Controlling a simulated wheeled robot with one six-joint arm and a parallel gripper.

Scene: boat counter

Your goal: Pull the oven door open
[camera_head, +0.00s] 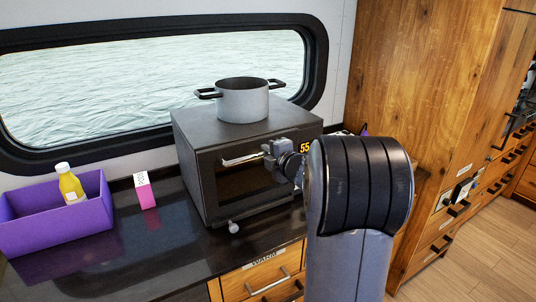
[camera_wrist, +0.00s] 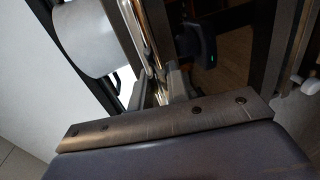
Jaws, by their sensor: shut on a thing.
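The oven (camera_head: 190,165) is a dark box on the counter, with a dark glass window in its front door (camera_head: 235,183). A pale metal bar handle (camera_head: 240,159) runs across the upper part of the door. My gripper (camera_head: 268,154) is at the right part of this handle and shut on it. In the wrist view the handle (camera_wrist: 147,40) runs between the fingers of my gripper (camera_wrist: 160,88). The door looks closed or nearly so; a small gap cannot be told. My arm hides the oven's lower right side.
A grey pot (camera_head: 243,103) with black handles stands on the oven. To the left are a purple bin (camera_head: 40,226) holding a yellow bottle (camera_head: 70,186), and a pink-and-white box (camera_head: 145,190). Wooden cabinets (camera_head: 430,80) stand on the right. The counter front left of the oven is clear.

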